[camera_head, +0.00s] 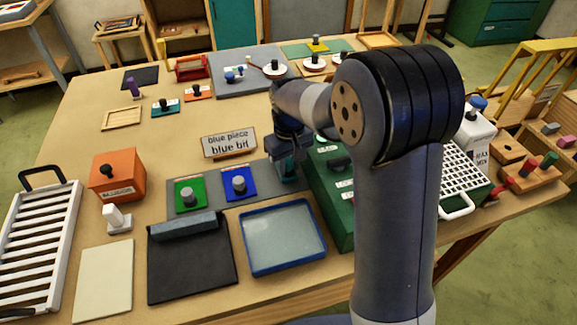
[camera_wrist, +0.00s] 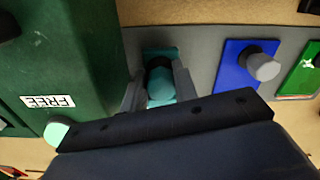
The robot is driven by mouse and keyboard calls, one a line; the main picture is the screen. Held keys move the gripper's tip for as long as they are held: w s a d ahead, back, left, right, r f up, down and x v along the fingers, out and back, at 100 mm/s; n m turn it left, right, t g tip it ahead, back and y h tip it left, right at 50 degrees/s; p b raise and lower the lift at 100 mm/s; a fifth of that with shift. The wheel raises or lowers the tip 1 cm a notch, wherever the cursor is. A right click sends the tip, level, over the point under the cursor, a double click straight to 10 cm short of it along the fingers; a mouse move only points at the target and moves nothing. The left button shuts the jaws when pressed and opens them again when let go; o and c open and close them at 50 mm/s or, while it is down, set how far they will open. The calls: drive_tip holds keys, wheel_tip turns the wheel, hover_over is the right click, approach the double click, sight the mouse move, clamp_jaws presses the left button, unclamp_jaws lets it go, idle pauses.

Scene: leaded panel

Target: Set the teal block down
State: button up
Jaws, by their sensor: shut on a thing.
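The teal block (camera_head: 287,173) is at the right end of a grey mat (camera_head: 215,203), beside the dark green box. My gripper (camera_head: 286,148) is above it and shut on it. In the wrist view, the teal block (camera_wrist: 160,52) shows between my two fingers (camera_wrist: 160,88), over the grey mat (camera_wrist: 205,50). I cannot tell whether its underside touches the mat. The blue piece (camera_head: 239,186) with a grey knob and the green piece (camera_head: 190,195) stand on the mat to its left in the head view.
The dark green box (camera_head: 335,205) stands close on the right of the block. A blue-rimmed tray (camera_head: 283,269) and a black pad (camera_head: 190,270) lie in front. A sign (camera_head: 229,143) reading "blue piece blue bit" stands behind the mat. The table behind the sign is partly clear.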

drive_tip(key=shift+f, duration=0.7)
drive_tip(key=shift+f, duration=0.25)
drive_tip(key=o, duration=0.9)
drive_tip(key=shift+r, duration=0.1)
wheel_tip(320, 180, up, 12)
drive_tip(key=shift+s+r, duration=0.1)
drive_tip(key=shift+r, duration=0.05)
drive_tip(key=shift+o, duration=0.4)
